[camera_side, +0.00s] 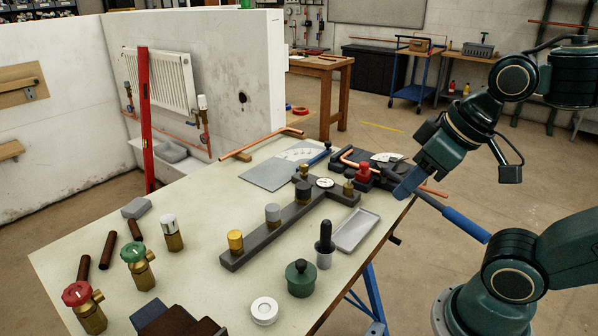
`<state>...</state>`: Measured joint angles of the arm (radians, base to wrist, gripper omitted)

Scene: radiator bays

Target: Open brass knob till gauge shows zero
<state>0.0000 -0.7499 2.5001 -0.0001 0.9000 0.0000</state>
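The brass knob (235,239) stands on the near left end of a dark grey bar (252,252). A light grey knob (272,213) and a dark knob (303,191) stand farther along the bar. A small round gauge (324,183) with a white face sits at the bar's far end; its needle is too small to read. My gripper (407,184) points down over the table's right edge, to the right of the gauge and well apart from the brass knob. I see its fingers side-on and cannot tell whether they are open.
Red-wheel (78,294), green-wheel (134,254) and white-capped (170,229) valves stand at the left. A grey tray (356,230), black-handled tool (325,245) and green pot (300,278) stand right of the bar. A blue-handled bender (465,224) juts past the table edge.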

